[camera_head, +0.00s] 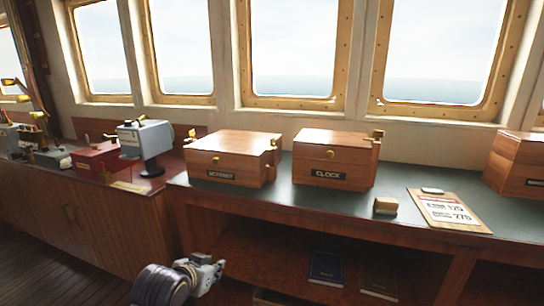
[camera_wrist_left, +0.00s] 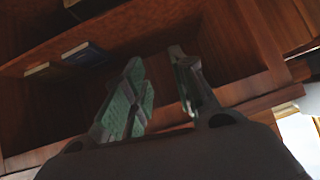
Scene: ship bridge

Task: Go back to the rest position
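My left gripper (camera_head: 205,272) is low in front of the desk, below the counter edge, in the head view. In the left wrist view its two fingers (camera_wrist_left: 165,95) are apart with nothing between them, facing the open shelf under the counter. My right gripper shows in neither view. On the counter stand two wooden boxes, one with an unclear label (camera_head: 232,160) and one labelled CLOCK (camera_head: 333,160). Both look closed.
The green counter (camera_head: 290,200) also holds a small tan block (camera_head: 385,206) and a clipboard (camera_head: 449,209). A dark blue book (camera_head: 326,267) and a brown book (camera_head: 378,280) lie on the lower shelf. A red box (camera_head: 98,159) and a grey device (camera_head: 146,139) stand left.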

